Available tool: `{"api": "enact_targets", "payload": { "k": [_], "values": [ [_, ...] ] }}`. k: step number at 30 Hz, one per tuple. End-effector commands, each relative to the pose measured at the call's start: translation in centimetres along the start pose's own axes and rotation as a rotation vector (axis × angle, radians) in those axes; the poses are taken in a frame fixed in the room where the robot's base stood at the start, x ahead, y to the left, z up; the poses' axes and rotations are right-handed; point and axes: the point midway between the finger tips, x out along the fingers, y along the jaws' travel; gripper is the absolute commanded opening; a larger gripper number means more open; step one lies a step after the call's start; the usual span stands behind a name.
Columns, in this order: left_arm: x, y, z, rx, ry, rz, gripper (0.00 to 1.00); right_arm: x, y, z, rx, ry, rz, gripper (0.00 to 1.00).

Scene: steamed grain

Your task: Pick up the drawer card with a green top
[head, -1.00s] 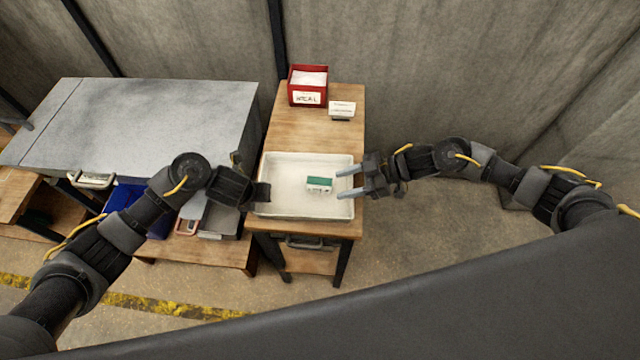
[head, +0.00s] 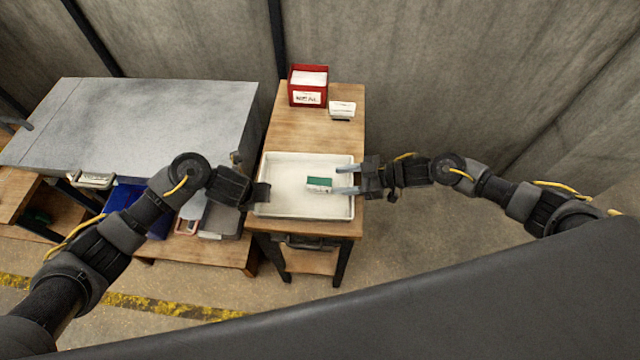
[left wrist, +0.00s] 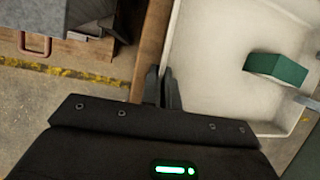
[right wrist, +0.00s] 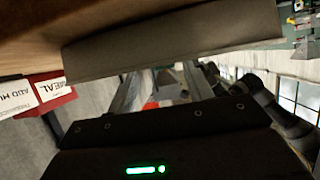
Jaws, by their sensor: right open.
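The tray stands on a wooden table (head: 312,133). A red labelled bin (head: 308,86) and a small white card holder (head: 342,109) stand at the back. A grey-topped bench (head: 150,120) is on the left, with a blue bin (head: 125,197) below.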

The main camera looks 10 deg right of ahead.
Motion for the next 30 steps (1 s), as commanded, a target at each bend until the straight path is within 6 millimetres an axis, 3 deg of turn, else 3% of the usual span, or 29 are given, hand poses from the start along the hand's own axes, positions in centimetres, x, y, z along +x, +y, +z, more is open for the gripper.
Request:
{"api": "enact_targets", "payload": {
  "k": [5, 15, 24, 30],
  "values": [
    [0.0, 0.0, 0.0, -0.001, 0.0, 0.001, 0.0, 0.5, -0.1, -0.1, 0.0, 0.001, -0.001, 0.51],
    [0.0, 0.0, 0.0, 0.0, 0.0, 0.0, 0.0, 4.8, -0.6, -0.1, 0.0, 0.001, 0.001, 0.51],
    [0.0, 0.0, 0.0, 0.0, 0.0, 0.001, 0.0, 5.2, -0.6, -0.1, -0.001, 0.0, 0.001, 0.51],
    [0.0, 0.0, 0.0, 0.0, 0.0, 0.0, 0.0, 5.2, -0.6, -0.1, -0.001, 0.0, 0.001, 0.25]
  ]
}}
